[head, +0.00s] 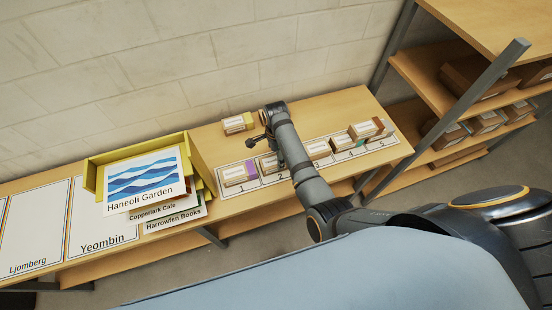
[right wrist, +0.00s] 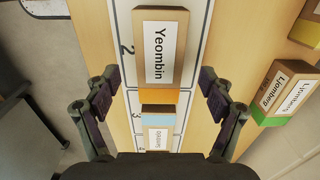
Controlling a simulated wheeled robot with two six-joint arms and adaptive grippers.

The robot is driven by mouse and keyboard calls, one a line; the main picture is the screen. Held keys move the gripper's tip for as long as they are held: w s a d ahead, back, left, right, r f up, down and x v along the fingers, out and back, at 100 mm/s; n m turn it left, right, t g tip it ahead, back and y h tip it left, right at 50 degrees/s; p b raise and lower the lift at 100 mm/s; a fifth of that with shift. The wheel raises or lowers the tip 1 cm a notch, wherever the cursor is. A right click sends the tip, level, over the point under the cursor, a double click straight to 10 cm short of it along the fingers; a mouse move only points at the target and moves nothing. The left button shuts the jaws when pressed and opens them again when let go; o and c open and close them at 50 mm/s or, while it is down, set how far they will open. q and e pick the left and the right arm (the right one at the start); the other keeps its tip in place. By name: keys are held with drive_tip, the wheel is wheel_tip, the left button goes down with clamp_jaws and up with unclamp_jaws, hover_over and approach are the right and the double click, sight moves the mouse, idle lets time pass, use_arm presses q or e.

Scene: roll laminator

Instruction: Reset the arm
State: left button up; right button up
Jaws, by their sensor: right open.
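My right gripper (head: 262,141) is over the numbered strip (head: 262,182), with its arm reaching in from the right. In the right wrist view its two fingers (right wrist: 160,97) are spread apart with nothing held between them. Below and ahead of it, a box labelled Yeombin (right wrist: 160,48) with an orange end lies by number 2. A box with a light blue end (right wrist: 158,109) lies by number 3, partly cut off by the gripper body. My left gripper is not in view.
More labelled boxes stand along the strip, including a purple-ended one (head: 239,173) at number 1. A yellow tray (head: 92,178) holds signs; shelves (head: 430,85) stand at right.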

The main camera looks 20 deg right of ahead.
wheel_tip(320, 180, up, 3)
drive_tip(key=shift+r, duration=0.2)
